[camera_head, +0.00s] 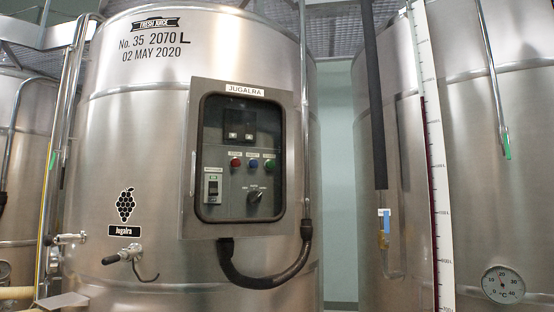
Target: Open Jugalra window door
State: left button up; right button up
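The Jugalra window door (283,163) is a dark rounded frame with a clear pane on a grey metal control box (190,205). It appears shut. A "JUGALRA" label (245,89) sits above it. Through the pane I see a small display (240,117), a red button (235,163), a blue button (253,163), a green button (270,164), a black rotary knob (256,197) and a switch (212,187) at the left. The box is fixed to the front of a large steel vat (130,150). Neither of my grippers shows in the view.
A black hose (265,280) loops below the box to a vertical pipe (305,120) at its right. A valve (125,255) sticks out at lower left. Another steel vat (400,130) with a scale strip (435,150) and a round thermometer (503,284) stands at the right.

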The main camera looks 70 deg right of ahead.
aim_at(195, 224)
jog(key=z, duration=1.6)
